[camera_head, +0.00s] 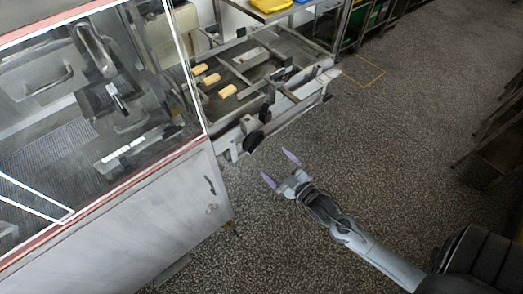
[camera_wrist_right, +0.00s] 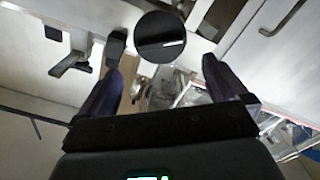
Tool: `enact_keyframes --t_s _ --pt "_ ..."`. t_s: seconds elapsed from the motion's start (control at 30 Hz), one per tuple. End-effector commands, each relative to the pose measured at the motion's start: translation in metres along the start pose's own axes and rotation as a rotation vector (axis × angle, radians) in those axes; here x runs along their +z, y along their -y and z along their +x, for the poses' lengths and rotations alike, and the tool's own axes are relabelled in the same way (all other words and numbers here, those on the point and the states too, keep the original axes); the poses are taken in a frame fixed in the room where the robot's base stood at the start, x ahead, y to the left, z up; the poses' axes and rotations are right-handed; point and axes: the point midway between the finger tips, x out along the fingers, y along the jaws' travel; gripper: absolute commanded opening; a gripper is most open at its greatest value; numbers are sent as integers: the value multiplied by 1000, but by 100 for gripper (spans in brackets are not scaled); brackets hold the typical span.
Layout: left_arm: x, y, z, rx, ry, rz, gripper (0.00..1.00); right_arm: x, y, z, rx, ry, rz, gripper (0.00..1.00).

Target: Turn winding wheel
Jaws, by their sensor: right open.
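The winding wheel appears to be the dark round disc (camera_wrist_right: 160,37) in the right wrist view, with a darker handle-like piece (camera_wrist_right: 116,44) to its left. In the head view a black round part (camera_head: 253,141) sits low on the near end of the mesh conveyor frame (camera_head: 290,104); it looks like the same wheel. My right gripper (camera_head: 279,169) is open and empty, a little to the right of and below that part. In the right wrist view the fingertips (camera_wrist_right: 161,72) point towards the disc, which shows ahead between them, apart from both. My left gripper is not in view.
The glass-sided enrober cabinet (camera_head: 150,225) fills the left. Several yellowish pieces (camera_head: 212,79) lie on the conveyor. A table with a yellow tray (camera_head: 270,5) stands behind, and a dark rack (camera_head: 490,150) at the right. The speckled floor (camera_head: 400,140) between is clear.

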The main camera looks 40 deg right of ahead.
Motion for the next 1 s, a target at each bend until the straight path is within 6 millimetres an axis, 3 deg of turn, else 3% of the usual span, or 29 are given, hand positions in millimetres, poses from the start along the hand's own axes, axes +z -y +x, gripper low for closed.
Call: enact_keyframes --t_s 0.3,0.5,1.0 --pt "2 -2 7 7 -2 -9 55 0 0 53 2 -2 0 100" --pt "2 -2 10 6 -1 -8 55 1 0 75 0 0 0 100" --pt "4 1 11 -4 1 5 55 0 0 84 0 1 0 97"
